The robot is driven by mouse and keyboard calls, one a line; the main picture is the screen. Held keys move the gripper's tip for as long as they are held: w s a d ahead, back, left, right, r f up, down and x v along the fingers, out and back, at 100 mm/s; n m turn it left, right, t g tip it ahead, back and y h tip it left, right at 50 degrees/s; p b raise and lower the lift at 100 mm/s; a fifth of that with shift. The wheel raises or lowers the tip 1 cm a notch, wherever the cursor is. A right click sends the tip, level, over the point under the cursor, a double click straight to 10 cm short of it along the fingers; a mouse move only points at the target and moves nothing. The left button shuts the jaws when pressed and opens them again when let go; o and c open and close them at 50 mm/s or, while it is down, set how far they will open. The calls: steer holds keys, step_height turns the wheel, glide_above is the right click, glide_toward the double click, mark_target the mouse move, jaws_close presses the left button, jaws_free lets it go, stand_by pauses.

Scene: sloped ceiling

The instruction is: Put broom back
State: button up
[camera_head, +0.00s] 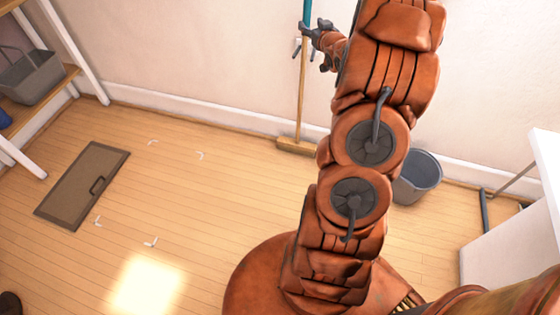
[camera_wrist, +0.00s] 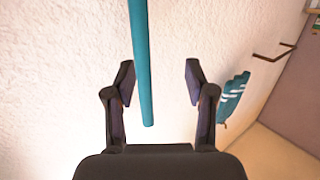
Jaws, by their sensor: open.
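The broom stands upright against the wall, with its wooden head (camera_head: 297,146) on the floor and its handle (camera_head: 303,95) rising past the top edge of the head view. The upper handle is teal. My gripper (camera_head: 316,44) is open right beside the handle, near where teal meets wood. In the wrist view, the teal handle (camera_wrist: 142,60) shows between the open fingers of my gripper (camera_wrist: 158,82), closer to the left finger, with a gap on both sides. I cannot tell how deep between the fingers it lies.
A grey bucket (camera_head: 418,178) stands by the wall. A hatch (camera_head: 83,187) and white corner marks lie on the left floor. A shelf holds a grey basket (camera_head: 30,78). A white table (camera_head: 515,240) stands right. A teal striped item (camera_wrist: 233,97) is near the wall.

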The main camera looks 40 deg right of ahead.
steer(key=s+a+f+g+y, duration=0.1)
steer(key=s+a+g, duration=0.2)
steer(key=a, duration=0.5)
steer(key=s+a+f+n+g+y, duration=0.1)
steer(key=s+a+g, duration=0.2)
steer(key=a, duration=0.5)
steer(key=s+a+f+g+y, duration=0.1)
steer(key=s+a+g, duration=0.2)
steer(key=a, duration=0.5)
steer(key=s+a+n+g+y, duration=0.1)
steer(key=s+a+g, duration=0.3)
steer(key=s+a, duration=0.6)
steer(key=s+a+r+n+g+y, duration=0.1)
steer(key=s+a+g, duration=0.4)
steer(key=s+a, duration=0.6)
steer(key=s, duration=1)
steer(key=shift+n+y, duration=0.4)
steer(key=shift+s+d+r, duration=0.1)
steer(key=s+p+v, duration=0.2)
steer(key=p+v, duration=0.7)
steer(key=s+r+p+v, duration=0.1)
steer(key=s+p+v, duration=0.1)
steer(key=p+v, duration=0.6)
steer(key=shift+w+r+t+p, duration=0.3)
steer(key=shift+r+t+p, duration=0.1)
steer(key=shift+r, duration=0.4)
